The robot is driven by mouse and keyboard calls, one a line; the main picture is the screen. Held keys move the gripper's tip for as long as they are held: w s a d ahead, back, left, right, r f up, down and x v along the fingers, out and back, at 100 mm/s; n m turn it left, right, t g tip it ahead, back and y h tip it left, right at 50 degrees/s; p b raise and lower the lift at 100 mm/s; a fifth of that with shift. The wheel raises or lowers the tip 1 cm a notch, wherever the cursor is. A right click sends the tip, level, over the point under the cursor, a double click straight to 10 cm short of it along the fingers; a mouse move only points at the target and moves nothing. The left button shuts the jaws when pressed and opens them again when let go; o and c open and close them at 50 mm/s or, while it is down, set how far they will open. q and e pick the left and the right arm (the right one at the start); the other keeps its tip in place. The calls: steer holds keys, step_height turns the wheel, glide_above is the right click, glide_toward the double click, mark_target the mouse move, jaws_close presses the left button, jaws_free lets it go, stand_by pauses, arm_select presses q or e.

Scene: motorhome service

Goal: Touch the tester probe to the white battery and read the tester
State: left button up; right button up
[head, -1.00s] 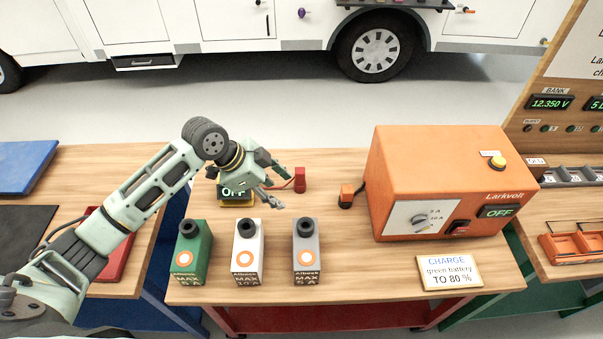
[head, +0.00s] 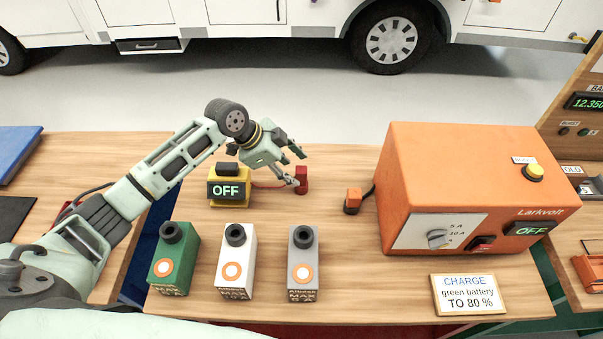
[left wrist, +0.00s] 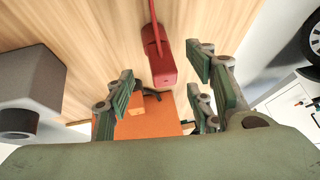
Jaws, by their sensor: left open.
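The tester (head: 229,188) is a yellow and black box on the wooden table; its display reads OFF. A cable joins it to the red probe (head: 301,180), which stands upright to its right. My left gripper (head: 296,167) is open at the probe, with its fingertips close to it. In the left wrist view the red probe (left wrist: 160,66) shows between the spread fingers, with nothing gripped; contact cannot be told. The white battery (head: 237,264), with a black terminal on top and an orange ring, stands in front of the tester. My right gripper is not in view.
A green battery (head: 174,260) stands left of the white one and a grey battery (head: 303,264) right of it. An orange charger (head: 455,175) showing OFF, its small orange connector (head: 353,200) and a sign (head: 468,295) are to the right.

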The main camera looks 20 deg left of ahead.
mark_target(298, 170)
arm_select(q)
steer(key=x, duration=0.2)
steer(key=shift+w+d+f, duration=0.15)
steer(key=shift+w+d, duration=0.05)
steer(key=shift+w+d+f+p, duration=0.2)
steer(key=shift+f+p, duration=0.1)
steer(key=shift+f, duration=0.15)
steer(key=shift+s, duration=0.1)
steer(key=c, duration=0.9)
steer(key=shift+r, duration=0.1)
jaws_close()
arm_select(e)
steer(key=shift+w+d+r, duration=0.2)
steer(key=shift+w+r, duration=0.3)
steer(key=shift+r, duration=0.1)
